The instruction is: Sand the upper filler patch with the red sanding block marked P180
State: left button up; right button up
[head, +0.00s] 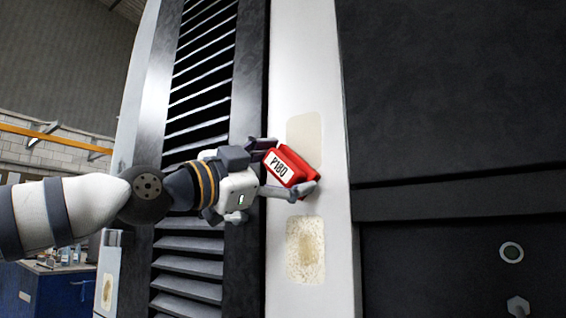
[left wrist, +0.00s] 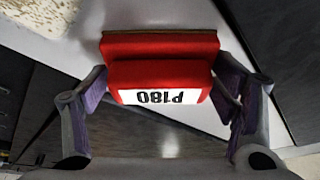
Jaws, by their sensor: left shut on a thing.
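The red sanding block (head: 289,167) with a white P180 label is in my left gripper (head: 290,168), which is shut on it. In the left wrist view the block (left wrist: 160,72) sits between both fingers, its label upside down. The upper filler patch (head: 305,130) is a smooth, pale cream area on the white pillar. The block is in front of its lower part and hides some of it. I cannot tell whether the block touches the surface. The lower filler patch (head: 306,250) is rougher and mottled, below the gripper. My right gripper is not in view.
The white pillar (head: 334,220) stands between a black louvred grille (head: 200,95) at left and a dark panel (head: 450,100) at right. Another mottled patch (head: 107,290) shows at lower left. A blue cabinet (head: 65,291) with bottles on top stands behind at far left.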

pick_arm(q)
jog(key=shift+w+f, duration=0.1)
jog(key=shift+f, duration=0.2)
jog(key=shift+s+r, duration=0.2)
jog(key=shift+s, duration=0.15)
jog(key=s+a, duration=0.1)
jog(key=s+p, duration=0.1)
jog(key=s+a+p, duration=0.1)
jog(key=s, duration=0.1)
jog(key=shift+a+r, duration=0.3)
jog(key=shift+a, duration=0.05)
jog(key=shift+s+a+f, duration=0.1)
jog(key=shift+s+a, duration=0.05)
jog(key=shift+f, duration=0.25)
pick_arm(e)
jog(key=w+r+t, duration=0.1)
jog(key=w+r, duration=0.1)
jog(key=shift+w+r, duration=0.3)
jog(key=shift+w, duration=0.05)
pick_arm(q)
jog(key=shift+a, duration=0.1)
jog(key=shift+s+a+p, duration=0.65)
jog(key=shift+s+a, duration=0.15)
jog(key=shift+s, duration=0.35)
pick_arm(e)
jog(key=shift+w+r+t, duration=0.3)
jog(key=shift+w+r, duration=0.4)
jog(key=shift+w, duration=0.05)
